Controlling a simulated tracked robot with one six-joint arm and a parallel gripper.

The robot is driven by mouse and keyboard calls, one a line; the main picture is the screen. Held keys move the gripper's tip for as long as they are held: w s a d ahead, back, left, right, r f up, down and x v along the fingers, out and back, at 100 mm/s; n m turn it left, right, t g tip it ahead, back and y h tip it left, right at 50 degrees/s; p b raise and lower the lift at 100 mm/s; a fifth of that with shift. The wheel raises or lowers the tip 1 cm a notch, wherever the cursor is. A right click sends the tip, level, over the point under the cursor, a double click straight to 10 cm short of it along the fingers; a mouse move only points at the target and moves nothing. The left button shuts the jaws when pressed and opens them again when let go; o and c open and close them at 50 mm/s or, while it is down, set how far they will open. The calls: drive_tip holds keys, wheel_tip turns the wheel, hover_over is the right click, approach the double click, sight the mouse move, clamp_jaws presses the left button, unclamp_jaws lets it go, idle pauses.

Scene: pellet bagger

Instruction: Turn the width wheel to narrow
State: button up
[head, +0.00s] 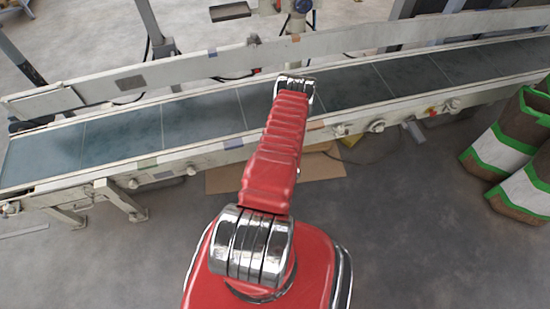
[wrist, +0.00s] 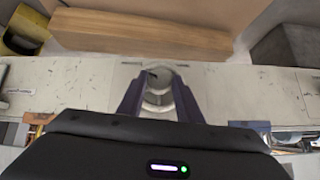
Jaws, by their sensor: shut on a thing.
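The width wheel (wrist: 157,100), a pale round metal knob, sits on the conveyor's side rail in the middle of the wrist view. My gripper (wrist: 157,84) is shut on it, with one dark finger on each side. The lower part of the wheel is partly hidden by my gripper's body. I see no readable narrow mark or pointer, so its setting cannot be told. In the head view my red arm reaches to the conveyor and hides the wheel and the fingers.
The conveyor belt (head: 205,116) runs across the head view between pale rails. Other knobs (head: 377,126) stick out of the near rail. Green, white and brown barrels (head: 497,147) stand at right. A brown board (wrist: 140,36) lies beyond the rail. Floor in front is clear.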

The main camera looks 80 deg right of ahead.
drive_tip(key=shift+s+d+f+m+t+y, duration=0.1)
drive_tip(key=shift+s+d+m+t+y, duration=0.2)
drive_tip(key=shift+m+t, duration=0.35)
drive_tip(key=shift+s+d+r+m+t+y, duration=0.2)
drive_tip(key=shift+m+t+y, duration=0.25)
drive_tip(key=shift+t, duration=0.45)
drive_tip(key=shift+s+d+f+m+t+y, duration=0.2)
drive_tip(key=shift+s+m+t+y, duration=0.25)
drive_tip(key=shift+t, duration=0.3)
drive_tip(key=shift+w, duration=0.1)
drive_tip(key=o, duration=0.8)
drive_tip(key=shift+c, duration=0.2)
drive_tip(key=shift+o, duration=1.4)
drive_tip(key=shift+w+a, duration=0.2)
drive_tip(key=shift+a, duration=0.05)
drive_tip(key=v, duration=1.3)
drive_tip(key=shift+s, duration=0.45)
drive_tip(key=shift+a, duration=0.1)
